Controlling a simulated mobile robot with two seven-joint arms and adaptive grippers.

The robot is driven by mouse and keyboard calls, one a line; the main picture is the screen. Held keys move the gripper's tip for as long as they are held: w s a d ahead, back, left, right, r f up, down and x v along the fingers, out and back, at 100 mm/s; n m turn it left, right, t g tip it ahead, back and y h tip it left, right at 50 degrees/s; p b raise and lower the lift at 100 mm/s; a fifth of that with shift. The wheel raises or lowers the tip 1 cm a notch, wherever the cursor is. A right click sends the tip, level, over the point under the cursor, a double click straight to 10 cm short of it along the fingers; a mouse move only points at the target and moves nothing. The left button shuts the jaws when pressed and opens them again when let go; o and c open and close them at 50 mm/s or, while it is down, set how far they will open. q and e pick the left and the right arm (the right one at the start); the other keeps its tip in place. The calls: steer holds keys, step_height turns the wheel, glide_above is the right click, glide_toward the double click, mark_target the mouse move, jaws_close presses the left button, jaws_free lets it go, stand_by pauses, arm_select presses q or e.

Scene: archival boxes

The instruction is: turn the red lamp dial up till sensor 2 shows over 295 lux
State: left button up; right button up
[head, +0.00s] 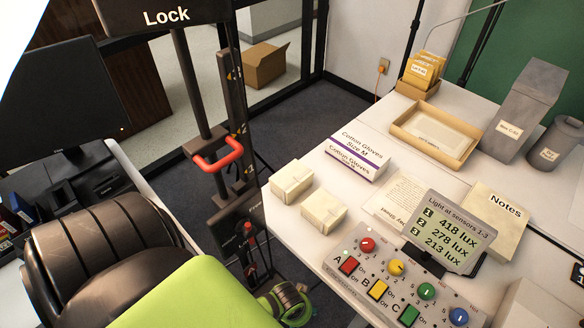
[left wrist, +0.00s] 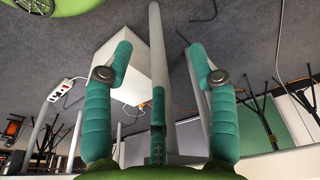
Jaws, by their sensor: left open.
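The red dial (head: 367,245) sits at the upper left of the grey control panel (head: 340,262), above the red switch A (head: 348,265). The display (head: 450,232) behind the panel reads 418 lux for sensor 1, 278 lux for sensor 2 and 213 lux for sensor 3. My left gripper (left wrist: 160,50) is open and empty in the left wrist view, with its teal fingers apart over grey floor. In the head view my left arm comes in at lower left, away from the dial; its fingers are not clear there. My right gripper is out of view.
Yellow (head: 396,268), green (head: 426,291) and blue (head: 458,316) dials share the panel. A dark post with a red handle (head: 218,156) rises beside the table.

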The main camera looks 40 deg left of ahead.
arm_select(q)
steer(key=shift+s+a+f, duration=0.25)
steer(key=shift+s+f, duration=0.4)
steer(key=shift+f, duration=0.3)
steer(key=shift+s+a+f, duration=0.2)
steer(key=shift+s+f, duration=0.45)
steer(key=shift+f, duration=0.25)
steer(key=s+a+f, duration=0.1)
steer(key=s+f, duration=0.4)
steer(key=s, duration=0.3)
steer(key=s+a+f+g+b, duration=0.1)
steer(key=s+a+f, duration=0.1)
steer(key=s+f, duration=0.4)
steer(key=shift+s+a+y, duration=0.3)
steer(key=shift+s+y, duration=0.1)
steer(key=shift+s, duration=0.8)
